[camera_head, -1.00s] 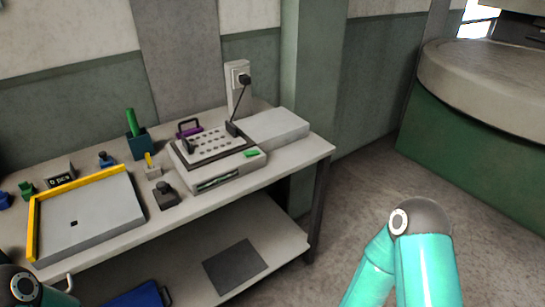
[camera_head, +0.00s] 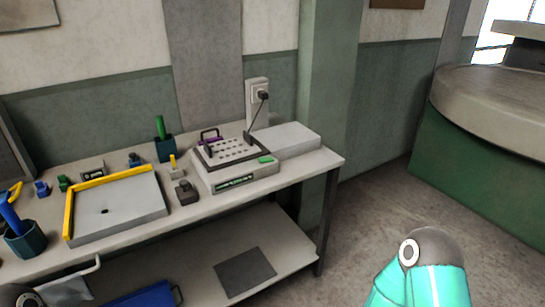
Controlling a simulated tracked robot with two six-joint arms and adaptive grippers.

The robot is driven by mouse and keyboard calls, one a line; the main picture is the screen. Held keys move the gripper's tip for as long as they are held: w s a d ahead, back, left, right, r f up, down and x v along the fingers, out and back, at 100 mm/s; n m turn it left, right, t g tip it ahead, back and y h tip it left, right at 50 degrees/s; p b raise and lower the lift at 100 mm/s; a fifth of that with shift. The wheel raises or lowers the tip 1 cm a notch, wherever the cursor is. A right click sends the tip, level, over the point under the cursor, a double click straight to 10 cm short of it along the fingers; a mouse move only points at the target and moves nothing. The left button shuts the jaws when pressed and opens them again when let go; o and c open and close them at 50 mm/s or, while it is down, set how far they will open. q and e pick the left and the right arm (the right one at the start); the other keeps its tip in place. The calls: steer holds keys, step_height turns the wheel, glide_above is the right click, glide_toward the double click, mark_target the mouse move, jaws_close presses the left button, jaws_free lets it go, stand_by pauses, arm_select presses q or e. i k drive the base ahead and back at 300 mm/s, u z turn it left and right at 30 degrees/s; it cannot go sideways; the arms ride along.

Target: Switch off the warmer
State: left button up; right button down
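The warmer (camera_head: 222,181) looks to be the pale box on the right half of the bench. A dark-framed plate with rows of holes (camera_head: 238,149) lies on top of it. A green patch, perhaps its switch (camera_head: 265,159), is at its right front corner, and a dark panel with green marks is on its front. Its on or off state is unclear. A dark cord runs to a plug in the wall socket (camera_head: 260,93). Neither gripper is in view. Only a teal link and grey joint of my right arm and a bit of my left arm show, both away from the warmer.
A grey tray with a yellow edge (camera_head: 125,211) lies left of the warmer. A pale flat box (camera_head: 287,138) adjoins the warmer. The floor at right is clear.

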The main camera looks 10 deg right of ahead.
mark_target(267, 159)
steer(key=u, duration=0.1)
steer(key=i, duration=0.9)
